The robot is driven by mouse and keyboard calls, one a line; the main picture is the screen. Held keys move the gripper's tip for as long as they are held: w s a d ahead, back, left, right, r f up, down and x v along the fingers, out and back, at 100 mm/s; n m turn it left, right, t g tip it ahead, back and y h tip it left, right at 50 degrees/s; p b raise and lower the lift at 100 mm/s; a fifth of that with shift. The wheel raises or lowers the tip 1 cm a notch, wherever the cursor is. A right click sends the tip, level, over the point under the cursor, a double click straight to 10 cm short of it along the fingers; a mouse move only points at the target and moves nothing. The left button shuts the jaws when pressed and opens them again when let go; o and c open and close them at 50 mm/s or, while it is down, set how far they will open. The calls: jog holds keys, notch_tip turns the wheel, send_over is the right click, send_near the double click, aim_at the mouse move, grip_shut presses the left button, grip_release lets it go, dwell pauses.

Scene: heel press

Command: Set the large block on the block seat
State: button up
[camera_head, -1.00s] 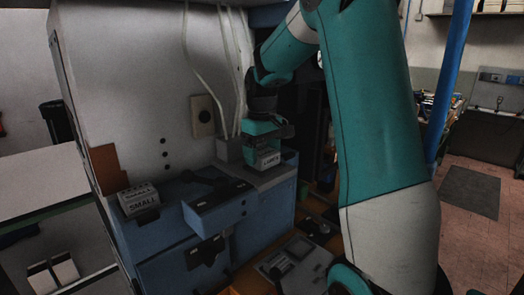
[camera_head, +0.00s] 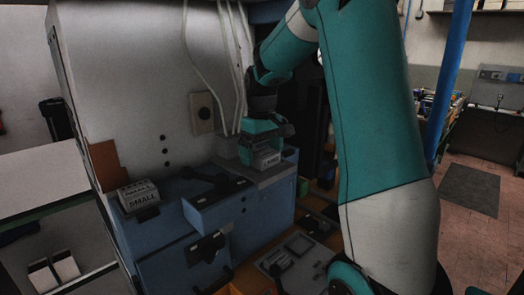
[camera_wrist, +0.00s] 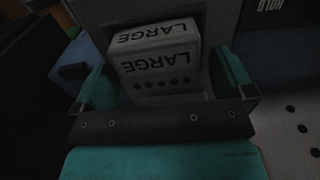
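The large block (camera_wrist: 160,65) is a pale block marked LARGE, seen between my fingers in the wrist view. In the head view the large block (camera_head: 267,160) is at the grey ledge on top of the blue machine, below my gripper. My gripper (camera_head: 260,150) has teal fingers on both sides of the block. In the wrist view my gripper (camera_wrist: 165,80) looks open around it: a dark gap shows at the left finger, and the right finger is close to the block. The block seat (camera_head: 278,176) appears to be this grey ledge; the block's underside contact is hidden.
A block marked SMALL (camera_head: 141,197) stands on the left of the blue machine (camera_head: 262,215). A blue drawer-like part (camera_head: 218,205) with a dark handle juts out between them. Pale hoses (camera_head: 236,70) hang behind my gripper. A grey panel stands behind.

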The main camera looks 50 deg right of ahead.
notch_tip(320, 180, up, 12)
jog(key=b, duration=0.2)
dwell(0.4)
jog(key=shift+c, duration=0.5)
dwell(0.7)
